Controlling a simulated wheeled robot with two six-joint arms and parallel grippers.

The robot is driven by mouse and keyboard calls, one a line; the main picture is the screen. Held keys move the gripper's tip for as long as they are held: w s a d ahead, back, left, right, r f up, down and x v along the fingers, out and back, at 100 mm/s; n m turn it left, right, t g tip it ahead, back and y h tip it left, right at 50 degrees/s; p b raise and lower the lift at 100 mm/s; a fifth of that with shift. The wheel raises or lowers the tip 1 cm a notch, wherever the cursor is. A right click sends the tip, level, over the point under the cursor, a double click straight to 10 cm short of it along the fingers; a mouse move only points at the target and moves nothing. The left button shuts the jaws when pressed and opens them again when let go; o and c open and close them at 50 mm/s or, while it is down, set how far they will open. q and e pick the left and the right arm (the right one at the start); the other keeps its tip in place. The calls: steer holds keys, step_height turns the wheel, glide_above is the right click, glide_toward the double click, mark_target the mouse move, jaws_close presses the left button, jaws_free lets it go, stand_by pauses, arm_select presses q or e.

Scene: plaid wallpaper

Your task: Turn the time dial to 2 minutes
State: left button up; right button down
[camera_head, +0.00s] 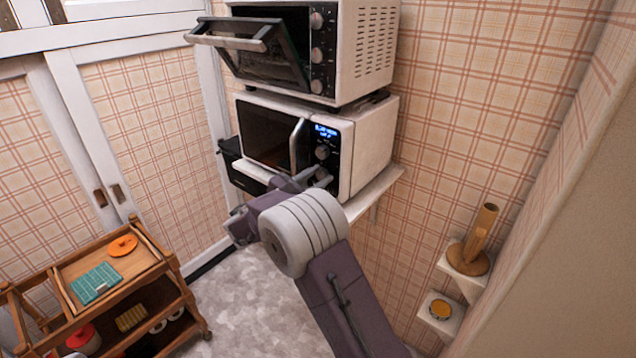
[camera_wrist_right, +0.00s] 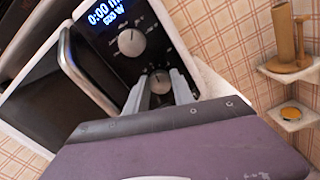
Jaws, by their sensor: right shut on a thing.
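The white microwave (camera_head: 365,150) stands on a wall shelf with its door closed. Its black panel has a lit blue display (camera_head: 326,130), an upper dial (camera_head: 322,152) and a lower dial. In the right wrist view the display (camera_wrist_right: 103,14) reads 0:00 with a wattage line under it. The upper dial (camera_wrist_right: 131,42) is free. My right gripper (camera_head: 318,180) is at the panel, its fingers closed around the lower dial (camera_wrist_right: 160,82), one finger on each side. In the head view the gripper mostly hides that dial. My left gripper is not seen.
A toaster oven (camera_head: 365,50) with its door (camera_head: 255,55) hanging open sits on top of the microwave. A wooden cart (camera_head: 170,262) stands at lower left. Small wall shelves (camera_head: 447,268) are at right. The floor (camera_head: 245,300) between is clear.

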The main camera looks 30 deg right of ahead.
steer(key=m+b, duration=0.2)
steer(key=b, duration=0.1)
steer(key=m+b, duration=0.3)
steer(key=b, duration=0.1)
steer(key=f+m+b, duration=0.1)
steer(key=m+b, duration=0.2)
steer(key=b, duration=0.1)
steer(key=m+b, duration=0.8)
steer(key=b, duration=0.1)
steer(key=shift+b, duration=0.35)
steer(key=m+b, duration=0.2)
steer(key=m, duration=0.1)
steer(key=shift+r+m+b, duration=0.1)
steer(key=shift+m+b, duration=0.2)
steer(key=shift+r+m+b, duration=0.1)
steer(key=shift+m+b, duration=0.65)
steer(key=shift+m, duration=0.45)
steer(key=c, duration=1.1)
jaws_free()
steer(key=shift+r, duration=0.1)
